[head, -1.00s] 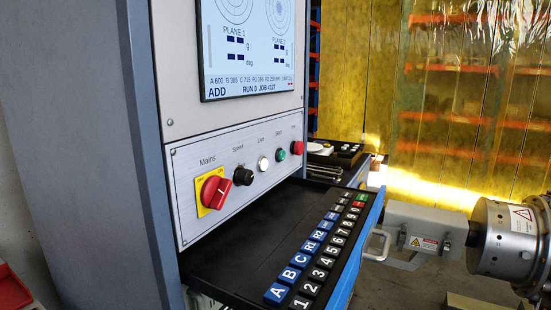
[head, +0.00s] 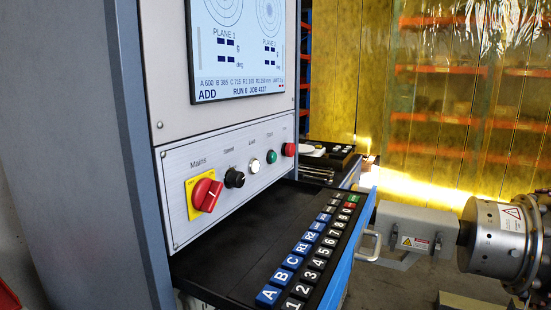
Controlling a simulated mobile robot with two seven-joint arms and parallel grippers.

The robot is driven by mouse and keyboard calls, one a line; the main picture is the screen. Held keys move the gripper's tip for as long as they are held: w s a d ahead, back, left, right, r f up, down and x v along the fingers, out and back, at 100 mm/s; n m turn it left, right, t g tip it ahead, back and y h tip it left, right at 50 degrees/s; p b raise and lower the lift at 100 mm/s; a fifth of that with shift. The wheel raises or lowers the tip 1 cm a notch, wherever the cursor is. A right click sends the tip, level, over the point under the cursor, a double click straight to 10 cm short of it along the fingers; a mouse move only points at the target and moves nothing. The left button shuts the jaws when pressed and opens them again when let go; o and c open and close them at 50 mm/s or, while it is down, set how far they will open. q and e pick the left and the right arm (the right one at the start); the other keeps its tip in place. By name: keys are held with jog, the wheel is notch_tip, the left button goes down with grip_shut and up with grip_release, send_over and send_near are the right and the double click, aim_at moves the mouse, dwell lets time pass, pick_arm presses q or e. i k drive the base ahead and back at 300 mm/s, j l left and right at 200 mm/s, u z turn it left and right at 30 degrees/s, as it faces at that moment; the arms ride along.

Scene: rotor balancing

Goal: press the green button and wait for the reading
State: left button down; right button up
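The green button (head: 271,157) is on the grey control panel (head: 228,198) of the cabinet, between a white button (head: 254,166) and a red button (head: 289,149). Nothing touches it or covers it. Neither of my grippers shows in the head view.
A red rotary mains switch (head: 206,195) on a yellow plate and a black knob (head: 234,178) sit left of the buttons. A black keypad drawer (head: 225,255) juts out below the panel. A machine with a steel cylinder (head: 493,238) stands at right. A yellow curtain hangs behind.

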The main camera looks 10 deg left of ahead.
aim_at(273, 157)
jog(key=i+l+u, duration=0.1)
jog(key=l+u, duration=0.2)
jog(key=u, duration=0.15)
jog(key=l+u, duration=0.75)
jog(key=l, duration=1.3)
jog(key=k+l+u, duration=0.1)
jog(key=l, duration=1.35)
